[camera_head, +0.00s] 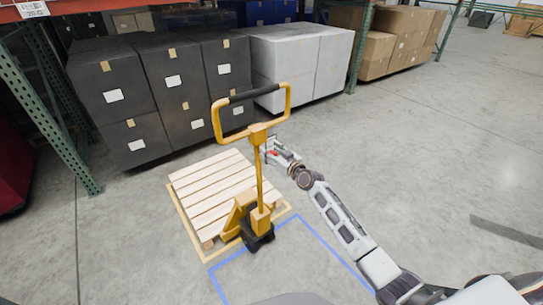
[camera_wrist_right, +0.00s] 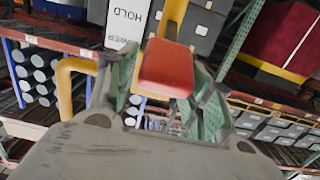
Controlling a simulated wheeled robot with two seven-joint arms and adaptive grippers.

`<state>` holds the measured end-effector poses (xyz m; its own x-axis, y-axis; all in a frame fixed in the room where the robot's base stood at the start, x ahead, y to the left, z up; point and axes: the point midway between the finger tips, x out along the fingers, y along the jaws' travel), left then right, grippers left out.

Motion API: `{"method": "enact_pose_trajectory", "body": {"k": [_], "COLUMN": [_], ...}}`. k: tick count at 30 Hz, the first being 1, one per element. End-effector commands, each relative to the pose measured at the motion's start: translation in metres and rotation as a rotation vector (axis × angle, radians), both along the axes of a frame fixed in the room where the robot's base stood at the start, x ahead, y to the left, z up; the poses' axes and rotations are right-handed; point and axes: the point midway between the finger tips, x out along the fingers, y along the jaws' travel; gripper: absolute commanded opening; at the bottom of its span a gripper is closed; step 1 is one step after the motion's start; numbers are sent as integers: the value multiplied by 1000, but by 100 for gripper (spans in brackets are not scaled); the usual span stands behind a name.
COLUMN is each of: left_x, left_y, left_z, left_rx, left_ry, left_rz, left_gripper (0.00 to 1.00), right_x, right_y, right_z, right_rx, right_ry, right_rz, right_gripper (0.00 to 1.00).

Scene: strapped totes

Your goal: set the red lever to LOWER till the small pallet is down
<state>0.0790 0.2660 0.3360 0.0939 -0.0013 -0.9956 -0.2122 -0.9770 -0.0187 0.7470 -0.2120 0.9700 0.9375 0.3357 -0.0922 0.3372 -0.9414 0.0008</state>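The red lever (camera_wrist_right: 166,68) has a blocky red end and sits between the two green fingers of my right gripper (camera_wrist_right: 165,75) in the right wrist view. Both fingers look very close to its sides; whether they press on it is unclear. In the head view my right gripper (camera_head: 271,152) is at the lever, just right of the yellow pallet jack's upright post (camera_head: 260,175). The small pallet (camera_head: 212,190), of pale wood slats, lies at the jack's fork end. Its height above the floor is hard to judge. My left gripper is out of view.
A white plate (camera_wrist_right: 126,22) reading HOLD and LOWER shows upside down behind the lever. The jack's looped handle (camera_head: 285,100) stands above my right gripper. Dark strapped totes (camera_head: 115,85) stand behind the pallet. Yellow and blue lines mark the floor; open floor (camera_head: 430,150) lies right.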

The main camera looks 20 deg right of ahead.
Motion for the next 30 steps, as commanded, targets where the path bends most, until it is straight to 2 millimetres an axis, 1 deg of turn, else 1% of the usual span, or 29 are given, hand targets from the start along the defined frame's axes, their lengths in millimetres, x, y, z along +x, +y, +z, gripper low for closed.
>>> {"method": "enact_pose_trajectory", "body": {"k": [1, 2, 8, 12, 17, 23, 30], "left_x": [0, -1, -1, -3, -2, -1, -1], "left_y": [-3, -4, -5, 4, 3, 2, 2], "left_z": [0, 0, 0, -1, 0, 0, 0], "left_rx": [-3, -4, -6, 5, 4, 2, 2], "left_ry": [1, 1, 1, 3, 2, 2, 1], "left_rz": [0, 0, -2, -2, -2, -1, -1], "left_gripper": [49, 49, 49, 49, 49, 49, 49], "right_x": [-1, -1, -2, -3, -6, -16, -36], "right_y": [1, 1, 1, 1, 0, -5, -11], "right_z": [-5, -6, -9, -10, -11, -10, -8], "right_rx": [-2, -2, -5, -6, -5, -7, -6], "right_ry": [8, 9, 15, 17, 18, 19, 18], "right_rz": [2, 2, 3, 4, 4, 4, 5], "right_gripper": [61, 64, 64, 64, 64, 64, 64]}}
